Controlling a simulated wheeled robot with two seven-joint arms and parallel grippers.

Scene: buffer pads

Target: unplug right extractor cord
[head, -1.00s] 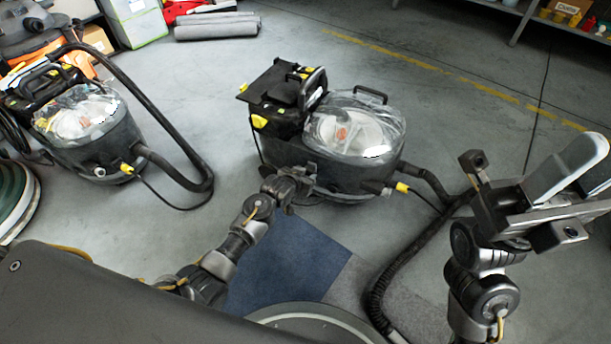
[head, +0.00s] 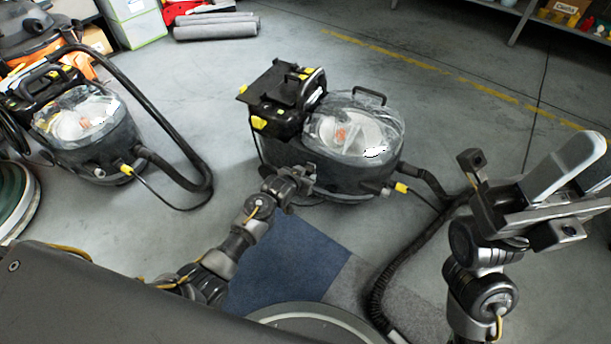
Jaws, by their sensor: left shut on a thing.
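The right extractor (head: 345,172) is a dark machine with a clear domed lid, standing in the middle of the head view. Its cord has a yellow plug (head: 401,187) seated at the lower right side, with the thin black cord running on to the right. My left gripper (head: 303,182) is at the front lower side of the extractor, left of the plug and apart from it. It is shut on a part of the extractor's body; its fingertips are mostly hidden. My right gripper (head: 572,178) is raised at the right, open and empty, away from the extractor.
A second extractor (head: 88,135) with its own yellow plug (head: 127,169) and looped hose stands at the left. A corrugated hose (head: 400,262) runs along the floor at lower right. A blue mat (head: 285,262) lies in front.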

